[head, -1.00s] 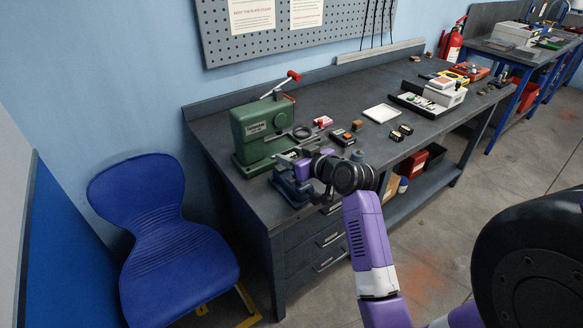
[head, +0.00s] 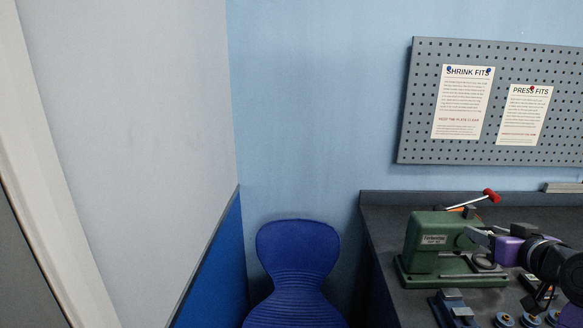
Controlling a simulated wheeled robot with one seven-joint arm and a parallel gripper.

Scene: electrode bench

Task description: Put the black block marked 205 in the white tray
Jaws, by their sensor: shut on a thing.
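My gripper (head: 479,236) is at the right of the view, just in front of the green press (head: 431,244). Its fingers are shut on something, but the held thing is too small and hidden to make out. I see no 205 marking. The black block marked 205 cannot be picked out in the present view. The white tray is outside the present view; in the earlier frame it lies on the bench, right of the press.
The dark bench (head: 387,232) fills the lower right. A blue vise-like tool (head: 452,309) and small round parts (head: 504,320) stand in front of the press. A blue chair (head: 298,262) is left of the bench. A pegboard (head: 422,100) hangs above.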

